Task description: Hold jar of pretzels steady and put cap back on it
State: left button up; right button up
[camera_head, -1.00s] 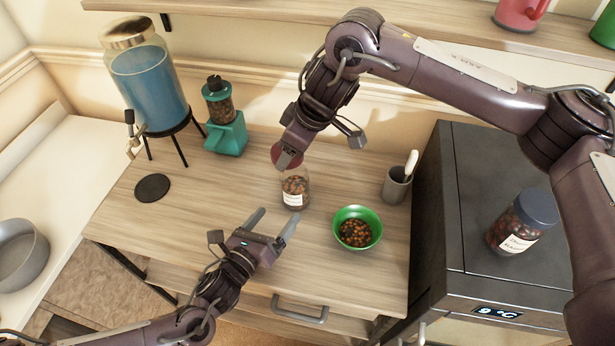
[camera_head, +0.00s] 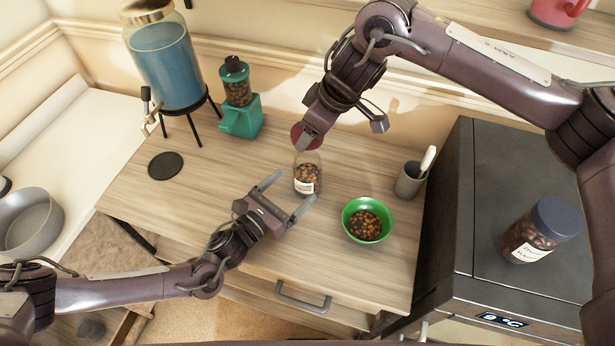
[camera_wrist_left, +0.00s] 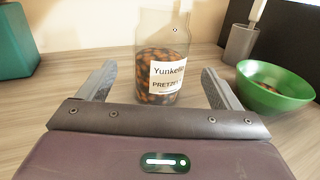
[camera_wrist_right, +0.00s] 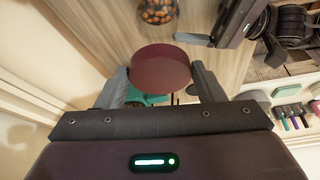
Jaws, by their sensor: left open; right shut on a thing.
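The pretzel jar (camera_head: 307,177) stands upright on the wooden counter, partly filled, its label reading "Pretzel" in the left wrist view (camera_wrist_left: 163,80). My left gripper (camera_head: 290,192) is open, its fingers pointing at the jar from the front, one to each side; in the left wrist view the jar stands between and just beyond the fingertips. My right gripper (camera_wrist_right: 162,85) is shut on the dark red cap (camera_wrist_right: 160,70). In the head view the cap (camera_head: 300,134) is just above the jar's top; whether they touch I cannot tell.
A green bowl of pretzels (camera_head: 367,221) stands right of the jar, with a grey cup (camera_head: 409,180) behind it. A teal dispenser (camera_head: 240,117), a blue drink dispenser (camera_head: 168,75) and a black disc (camera_head: 165,166) are on the left. Another jar (camera_head: 540,231) stands on the dark appliance (camera_head: 465,245).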

aim_at(309, 171)
pick_arm(q)
jog(key=x, duration=0.7)
jog(key=shift+d, duration=0.1)
jog(key=c, duration=1.5)
pick_arm(e)
jog(key=shift+f, duration=2.5)
